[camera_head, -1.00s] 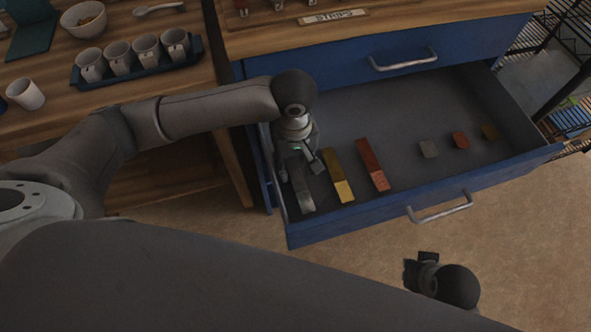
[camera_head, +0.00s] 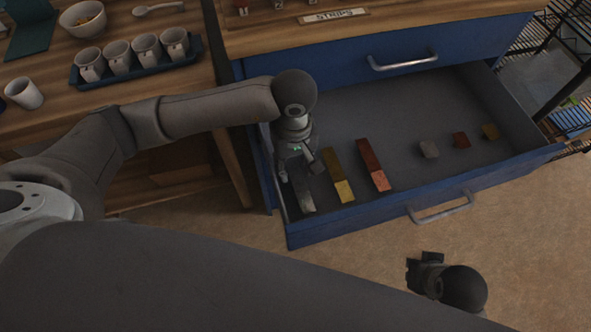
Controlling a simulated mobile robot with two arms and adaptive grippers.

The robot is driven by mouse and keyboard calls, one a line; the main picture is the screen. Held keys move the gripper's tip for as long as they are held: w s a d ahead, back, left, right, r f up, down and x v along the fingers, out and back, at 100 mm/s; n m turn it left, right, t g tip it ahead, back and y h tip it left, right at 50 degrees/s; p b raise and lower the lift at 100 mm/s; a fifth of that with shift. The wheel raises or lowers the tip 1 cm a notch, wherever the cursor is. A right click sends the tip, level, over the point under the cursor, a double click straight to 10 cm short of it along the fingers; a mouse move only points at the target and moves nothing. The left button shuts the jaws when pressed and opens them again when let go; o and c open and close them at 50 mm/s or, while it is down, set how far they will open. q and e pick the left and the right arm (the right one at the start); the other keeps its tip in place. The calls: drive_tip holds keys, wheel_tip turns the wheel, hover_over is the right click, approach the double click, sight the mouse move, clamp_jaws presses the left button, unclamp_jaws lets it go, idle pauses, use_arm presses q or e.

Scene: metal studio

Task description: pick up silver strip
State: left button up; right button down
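The silver strip (camera_head: 303,191) lies in the left part of the open blue drawer (camera_head: 400,110), lengthwise toward the drawer's front. My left gripper (camera_head: 299,172) points down into the drawer over the strip's far part and hides that end. Its two fingers stand apart, one on each side of the strip. I cannot tell whether they touch it. My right gripper (camera_head: 424,261) is outside the drawer, above the floor in front of it. The state of its fingers is hard to make out.
A gold strip (camera_head: 336,170) lies close to the right of my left gripper, then a copper strip (camera_head: 372,163). The drawer's left wall is close to the gripper. The drawer's back middle is clear.

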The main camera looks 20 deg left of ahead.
use_arm(q)
drive_tip(key=shift+c, duration=0.4)
drive_tip(key=c, duration=0.7)
